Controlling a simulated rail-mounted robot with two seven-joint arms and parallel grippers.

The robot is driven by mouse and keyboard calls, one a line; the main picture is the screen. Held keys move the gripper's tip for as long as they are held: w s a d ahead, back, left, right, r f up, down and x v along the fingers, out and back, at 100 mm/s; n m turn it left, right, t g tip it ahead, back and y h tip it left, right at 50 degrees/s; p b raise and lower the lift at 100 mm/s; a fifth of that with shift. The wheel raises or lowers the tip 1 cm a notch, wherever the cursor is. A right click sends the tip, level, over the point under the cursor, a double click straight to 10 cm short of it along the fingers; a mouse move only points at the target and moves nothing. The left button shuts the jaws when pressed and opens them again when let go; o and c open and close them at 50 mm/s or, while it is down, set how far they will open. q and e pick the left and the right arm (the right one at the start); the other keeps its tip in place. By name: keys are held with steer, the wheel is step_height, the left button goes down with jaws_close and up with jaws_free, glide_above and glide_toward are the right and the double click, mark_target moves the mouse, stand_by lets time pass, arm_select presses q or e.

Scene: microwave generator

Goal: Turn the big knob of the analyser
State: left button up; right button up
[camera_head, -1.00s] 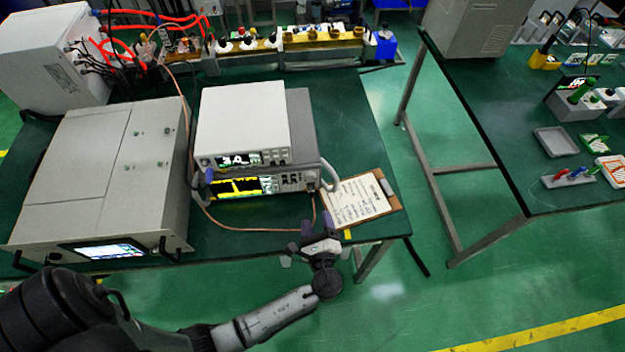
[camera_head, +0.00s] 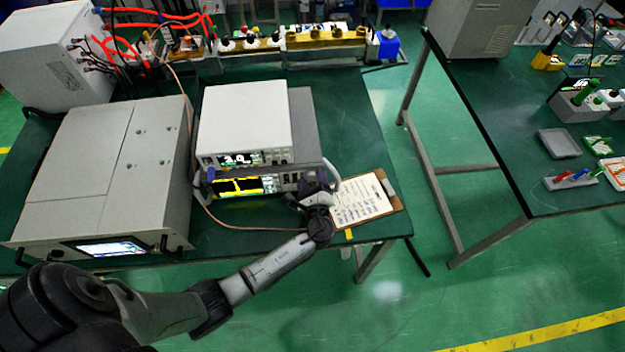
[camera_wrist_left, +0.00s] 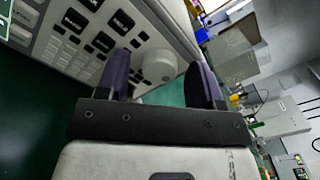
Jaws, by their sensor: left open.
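The analyser (camera_head: 241,187) is the lower instrument with the yellow trace screen, under another boxy instrument on the green table. Its front panel (camera_wrist_left: 85,35), with several dark buttons, shows in the left wrist view. The big round pale knob (camera_wrist_left: 155,66) sits at the panel's edge, seen between my two purple fingers, beyond their tips. My left gripper (camera_head: 313,186) is at the right end of the analyser's front in the head view and hides the knob there. It is open in the left wrist view (camera_wrist_left: 161,82). I cannot tell whether a finger touches the knob. My right gripper is not in view.
A clipboard (camera_head: 362,202) lies just right of my left gripper. A large grey box instrument (camera_head: 103,180) stands to the left. A pale handle (camera_head: 335,175) stands at the analyser's right side. An orange cable (camera_head: 222,224) runs along the table front.

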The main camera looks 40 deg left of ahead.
arm_select(q)
steer(key=shift+c, duration=0.4)
steer(key=c, duration=0.8)
steer(key=n+b, duration=0.3)
steer(key=shift+f, duration=0.25)
steer(key=shift+c, duration=0.2)
steer(key=n+b, duration=0.3)
steer(key=shift+r+n+b, duration=0.15)
steer(key=shift+n+b, duration=0.5)
steer(key=shift+n, duration=0.25)
steer(key=o, duration=0.9)
